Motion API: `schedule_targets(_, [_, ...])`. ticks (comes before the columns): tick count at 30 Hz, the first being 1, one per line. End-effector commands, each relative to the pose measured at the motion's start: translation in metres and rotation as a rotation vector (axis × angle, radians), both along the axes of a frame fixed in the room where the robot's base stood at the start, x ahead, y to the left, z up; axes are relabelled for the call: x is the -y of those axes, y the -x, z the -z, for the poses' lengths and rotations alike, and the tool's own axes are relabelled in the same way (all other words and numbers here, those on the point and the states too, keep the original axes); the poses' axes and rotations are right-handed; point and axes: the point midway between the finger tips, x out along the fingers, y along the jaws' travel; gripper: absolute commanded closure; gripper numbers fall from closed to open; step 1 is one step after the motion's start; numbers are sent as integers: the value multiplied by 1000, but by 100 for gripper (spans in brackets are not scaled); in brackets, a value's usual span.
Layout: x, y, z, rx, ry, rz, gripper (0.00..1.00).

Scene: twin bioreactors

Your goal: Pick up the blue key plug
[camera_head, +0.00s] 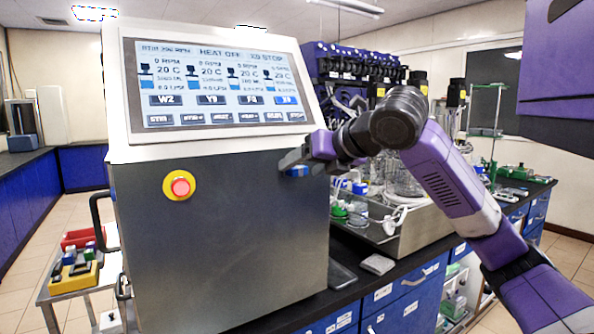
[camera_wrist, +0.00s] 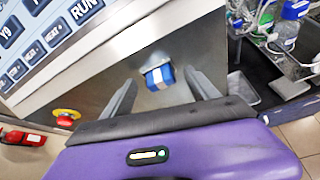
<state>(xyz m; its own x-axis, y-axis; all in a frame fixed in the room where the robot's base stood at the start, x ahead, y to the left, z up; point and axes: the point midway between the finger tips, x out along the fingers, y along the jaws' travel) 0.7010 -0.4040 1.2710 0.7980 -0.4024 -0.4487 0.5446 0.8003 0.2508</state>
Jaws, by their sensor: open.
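The blue key plug (camera_wrist: 157,77) has a pale band across it and sits against the grey front of the bioreactor cabinet (camera_head: 225,235) in the wrist view. Its blue also shows in the head view (camera_head: 299,171), partly hidden by my gripper (camera_head: 291,163). In the wrist view, the fingers of my gripper (camera_wrist: 161,82) are open, one on each side of the plug, with gaps showing. I cannot tell whether the plug lies fully between the fingertips in depth.
Above the plug is the sloped control screen (camera_head: 222,85). A red and yellow stop button (camera_head: 179,186) is left on the same face. Glass vessels and tubing (camera_head: 400,175) stand on the dark bench at right. A cart (camera_head: 75,285) stands at lower left.

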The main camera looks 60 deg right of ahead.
Motion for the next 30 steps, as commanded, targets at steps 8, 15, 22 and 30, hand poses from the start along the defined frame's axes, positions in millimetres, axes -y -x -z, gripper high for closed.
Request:
schedule_targets(8, [1, -3, 2, 1, 0, -1, 31])
schedule_targets(15, [1, -3, 2, 1, 0, -1, 77])
schedule_targets(22, [1, -3, 2, 1, 0, -1, 100])
schedule_targets(30, [1, -4, 1, 1, 0, -1, 100])
